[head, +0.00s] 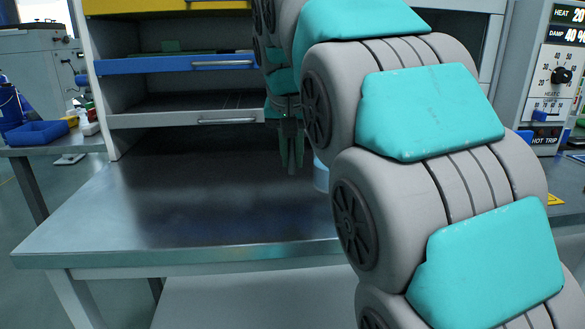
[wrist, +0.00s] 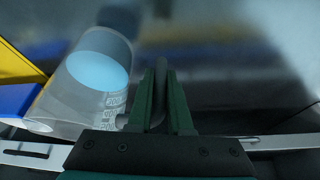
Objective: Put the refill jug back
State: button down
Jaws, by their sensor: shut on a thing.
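The refill jug (wrist: 85,95) is clear with light blue liquid in it and dark markings on its side. It shows at the left of the wrist view. Only a small pale blue part of the jug (head: 321,176) shows in the head view, and my arm hides the rest. My gripper (head: 291,162) points down above the grey metal bench. In the wrist view its green fingers (wrist: 161,85) are shut on the jug's grey handle, with the jug body left of them. I cannot tell whether the jug touches the bench.
The metal bench (head: 120,215) is bare at the left and front. Behind it stands a shelf unit with a blue-edged shelf (head: 175,65) and a grey shelf (head: 180,119). A control panel (head: 555,75) stands at the right. A blue bin (head: 37,132) sits on a side table at the left.

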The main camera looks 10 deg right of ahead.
jog(key=shift+f, duration=1.4)
jog(key=shift+f, duration=0.1)
jog(key=shift+f, duration=0.1)
jog(key=c, duration=0.8)
grip_release()
jog(key=shift+c, duration=0.2)
jog(key=p+v, duration=0.1)
jog(key=v, duration=1.1)
